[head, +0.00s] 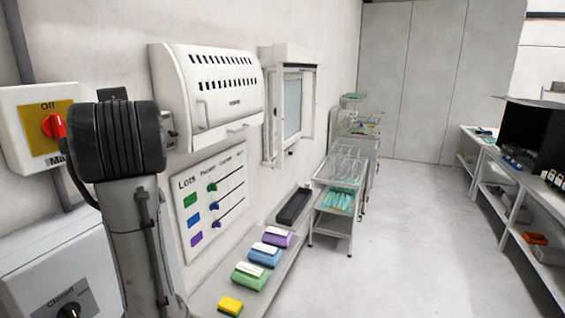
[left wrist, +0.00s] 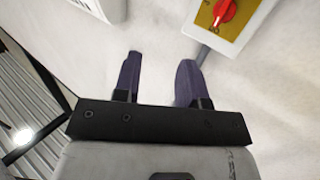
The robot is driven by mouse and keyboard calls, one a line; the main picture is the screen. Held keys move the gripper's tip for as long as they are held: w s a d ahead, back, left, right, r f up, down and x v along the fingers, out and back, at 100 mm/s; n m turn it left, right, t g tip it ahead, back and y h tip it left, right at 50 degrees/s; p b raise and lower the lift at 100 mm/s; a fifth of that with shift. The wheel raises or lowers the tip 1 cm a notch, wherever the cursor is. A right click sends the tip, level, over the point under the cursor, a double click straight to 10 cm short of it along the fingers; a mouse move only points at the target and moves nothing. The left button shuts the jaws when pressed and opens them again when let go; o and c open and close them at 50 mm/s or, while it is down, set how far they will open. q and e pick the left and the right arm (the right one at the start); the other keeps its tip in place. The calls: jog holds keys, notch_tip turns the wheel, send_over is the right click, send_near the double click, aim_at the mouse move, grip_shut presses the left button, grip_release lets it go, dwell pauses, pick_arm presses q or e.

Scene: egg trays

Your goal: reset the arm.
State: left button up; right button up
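In the head view, part of my own arm (head: 135,200) with a black upper joint rises at the left, in front of the wall. No gripper fingers show in that view. In the left wrist view, the two dark purple fingers of my left gripper (left wrist: 160,60) stand apart with an empty gap between them. Pale wall shows behind them, and nothing is held. My right gripper is in neither view.
A red rotary switch (head: 54,126) on a yellow plate is close to my arm; it also shows in the left wrist view (left wrist: 225,10). A shelf along the wall holds coloured boxes (head: 250,275). Wire carts (head: 340,172) stand beyond. The floor (head: 410,240) is clear.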

pick_arm(q)
jog(key=s+d+f+m+h, duration=0.1)
jog(key=s+f+m+h, duration=0.25)
jog(key=f, duration=0.95)
jog(key=s+d+f+m+g+h, duration=0.15)
jog(key=s+f+h, duration=0.3)
jog(key=f, duration=0.95)
jog(key=s+d+f+m+h, duration=0.2)
jog(key=s+f+m+h, duration=0.15)
jog(key=f, duration=0.95)
jog(key=s+a+f+g+y, duration=0.2)
jog(key=s+f+g, duration=0.8)
jog(key=s+f, duration=1.7)
notch_tip(320, 180, up, 15)
jog(key=p, duration=1.5)
jog(key=shift+w+r+t+p, duration=0.15)
jog(key=shift+w+t+p, duration=0.2)
jog(key=shift+w+p, duration=0.1)
jog(key=shift+m+h, duration=0.25)
